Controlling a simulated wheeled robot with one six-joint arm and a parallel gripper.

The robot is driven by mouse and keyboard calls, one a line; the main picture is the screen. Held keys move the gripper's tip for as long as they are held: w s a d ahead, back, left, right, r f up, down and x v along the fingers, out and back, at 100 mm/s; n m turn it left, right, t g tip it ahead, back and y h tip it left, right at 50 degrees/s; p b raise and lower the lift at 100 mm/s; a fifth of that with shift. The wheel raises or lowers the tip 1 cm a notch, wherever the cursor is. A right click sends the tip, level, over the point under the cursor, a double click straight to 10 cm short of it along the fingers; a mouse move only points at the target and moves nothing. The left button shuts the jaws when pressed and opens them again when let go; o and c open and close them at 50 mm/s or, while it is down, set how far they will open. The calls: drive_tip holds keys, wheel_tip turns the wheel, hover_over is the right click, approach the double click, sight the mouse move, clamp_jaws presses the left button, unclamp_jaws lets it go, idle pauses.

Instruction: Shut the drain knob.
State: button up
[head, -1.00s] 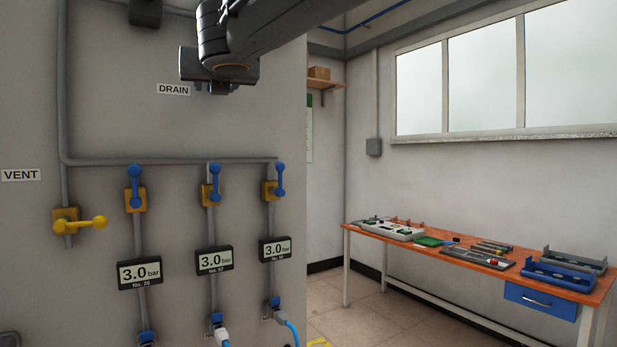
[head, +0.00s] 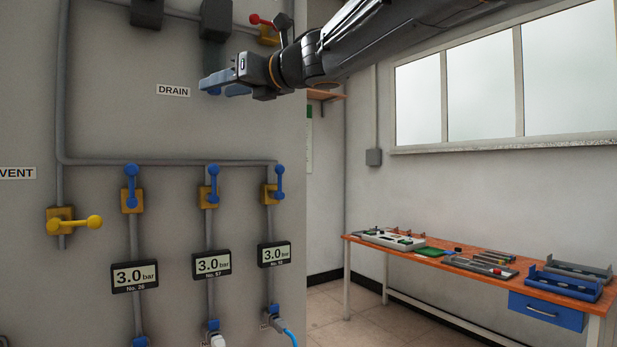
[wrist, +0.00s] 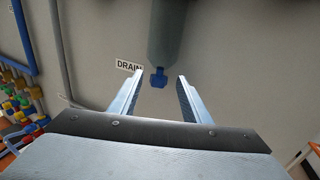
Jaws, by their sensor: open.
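The drain knob (wrist: 158,78) is a small blue knob at the lower end of a grey cylinder (wrist: 167,30) in the wrist view. The cylinder (head: 216,18) also shows on the panel in the head view, above the DRAIN label's right side; there my gripper largely covers the knob. The DRAIN label (head: 173,91) is on the panel to the left. My gripper (wrist: 161,76) is open and empty. In the wrist view the knob appears between the two fingertips, with a gap on each side. I cannot tell how far beyond the tips it lies.
A grey pipe (head: 170,161) runs across the panel below my gripper, with several blue-handled valves (head: 131,185) and a yellow valve (head: 88,222). A red-handled valve (head: 262,20) is at the upper right. An orange workbench (head: 440,255) stands well off to the right.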

drive_tip(key=b+v, duration=0.2)
drive_tip(key=v, duration=0.6)
drive_tip(key=w+d+f+m+t+h, duration=0.1)
drive_tip(key=w+d+f+m+h, duration=0.1)
drive_tip(key=f+m, duration=0.4)
drive_tip(key=w+d+f+m+t+h, duration=0.2)
drive_tip(key=w+d+f+m+h, duration=0.1)
drive_tip(key=w+d+f+m, duration=0.2)
drive_tip(key=w+d+f+m+t+h+b, duration=0.1)
drive_tip(key=w+d+f+m+h, duration=0.1)
drive_tip(key=w+d+f+m, duration=0.2)
drive_tip(key=shift+d+f+m+h, duration=0.35)
drive_tip(key=shift+f+m, duration=1.15)
drive_tip(key=shift+f, duration=0.25)
